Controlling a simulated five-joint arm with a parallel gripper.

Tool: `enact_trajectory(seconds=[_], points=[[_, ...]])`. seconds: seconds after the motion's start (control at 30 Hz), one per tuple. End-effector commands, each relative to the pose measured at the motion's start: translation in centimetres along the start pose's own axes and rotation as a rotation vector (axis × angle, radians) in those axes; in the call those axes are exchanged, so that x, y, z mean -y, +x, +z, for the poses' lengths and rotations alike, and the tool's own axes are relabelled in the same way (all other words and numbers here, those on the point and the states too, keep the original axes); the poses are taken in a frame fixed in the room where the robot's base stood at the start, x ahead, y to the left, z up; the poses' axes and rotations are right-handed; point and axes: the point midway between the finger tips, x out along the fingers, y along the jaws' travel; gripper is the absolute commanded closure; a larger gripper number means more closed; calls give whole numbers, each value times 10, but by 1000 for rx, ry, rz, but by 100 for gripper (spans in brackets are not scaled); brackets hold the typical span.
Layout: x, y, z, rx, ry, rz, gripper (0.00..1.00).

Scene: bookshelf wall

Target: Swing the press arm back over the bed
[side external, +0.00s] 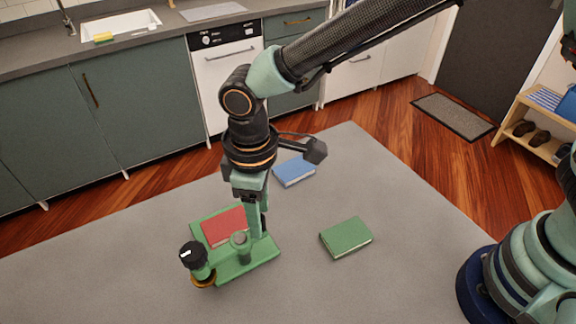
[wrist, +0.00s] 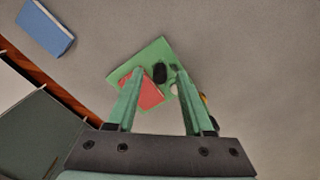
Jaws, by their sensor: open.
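The press has a flat green bed (side external: 232,266) on the grey table, with a red book (side external: 225,226) lying on it. A green post with a black knob (side external: 192,254) and a brass ring (side external: 204,281) stands at the bed's left front corner. A shorter green post (side external: 240,246) rises near the bed's middle. The press arm's exact direction is hard to make out. My gripper (side external: 260,228) points down over the bed's right part, partly hiding it. In the wrist view my gripper (wrist: 160,74) is open, with the bed (wrist: 150,52) and red book (wrist: 150,97) beyond the fingers.
A green book (side external: 346,237) lies to the right of the press. A blue book (side external: 294,171) lies behind my gripper and also shows in the wrist view (wrist: 45,28). The front left of the table (side external: 90,285) is clear. Cabinets stand beyond its back edge.

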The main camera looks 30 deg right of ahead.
Motion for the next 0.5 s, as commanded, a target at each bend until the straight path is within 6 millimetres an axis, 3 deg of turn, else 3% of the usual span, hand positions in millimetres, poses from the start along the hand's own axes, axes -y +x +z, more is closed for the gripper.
enact_trajectory(seconds=[0.17, 0.47, 0.5], points=[[0, 12, 0, 2, 0, 0, 48], [0, 14, 0, 0, 0, 0, 48], [0, 14, 0, 0, 0, 0, 64]])
